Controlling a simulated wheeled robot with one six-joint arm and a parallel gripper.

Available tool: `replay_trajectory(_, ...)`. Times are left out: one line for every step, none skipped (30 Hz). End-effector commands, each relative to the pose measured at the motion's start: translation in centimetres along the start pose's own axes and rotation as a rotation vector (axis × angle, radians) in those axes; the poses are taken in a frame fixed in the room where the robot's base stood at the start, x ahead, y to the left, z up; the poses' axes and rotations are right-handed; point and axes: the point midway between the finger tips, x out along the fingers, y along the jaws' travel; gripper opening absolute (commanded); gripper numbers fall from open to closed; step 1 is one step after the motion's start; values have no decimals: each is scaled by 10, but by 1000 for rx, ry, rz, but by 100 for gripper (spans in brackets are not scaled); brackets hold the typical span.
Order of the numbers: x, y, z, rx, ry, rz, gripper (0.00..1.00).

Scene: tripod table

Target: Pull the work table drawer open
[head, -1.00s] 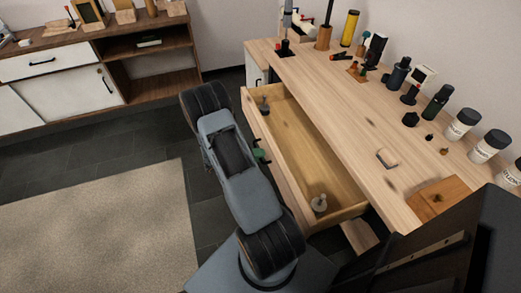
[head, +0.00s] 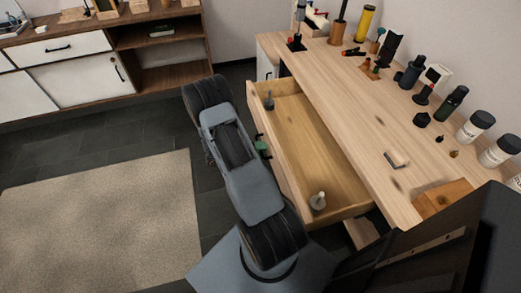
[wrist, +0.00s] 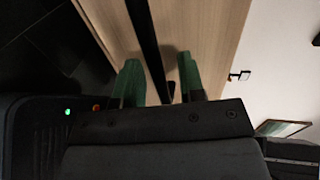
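The work table (head: 340,110) has a light wood top. Its drawer (head: 300,140) stands well out, with its inside in plain view. A dark knob-like piece (head: 269,101) is at the drawer's far end and a pale one (head: 318,201) at its near end. My gripper (head: 262,148) is at the outer side of the drawer front, green fingertips partly hidden by my arm. In the wrist view, the two green fingers (wrist: 160,80) stand apart on either side of the dark bar handle (wrist: 146,40), with a gap visible on both sides.
Tools, bottles and white jars (head: 475,125) stand along the back of the table top. A low cabinet (head: 90,65) is against the far wall. A beige rug (head: 100,220) and dark floor lie clear to the left.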

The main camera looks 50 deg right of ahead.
Motion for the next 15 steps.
replay_trajectory(0,0,0,0,0,0,36)
replay_trajectory(0,0,0,0,0,0,36)
replay_trajectory(0,0,0,0,0,0,36)
replay_trajectory(0,0,0,0,0,0,36)
replay_trajectory(0,0,0,0,0,0,36)
replay_trajectory(-1,0,0,0,-1,0,36)
replay_trajectory(-2,0,0,0,-1,0,36)
replay_trajectory(-4,0,0,0,-2,0,36)
replay_trajectory(-8,0,0,0,-3,-1,36)
replay_trajectory(-11,0,0,0,-2,-1,36)
replay_trajectory(-15,0,1,0,-3,-1,36)
replay_trajectory(-22,0,1,0,-5,-1,36)
replay_trajectory(-27,0,0,1,-4,0,36)
replay_trajectory(-33,0,1,1,-6,1,36)
replay_trajectory(-42,0,1,1,-5,1,36)
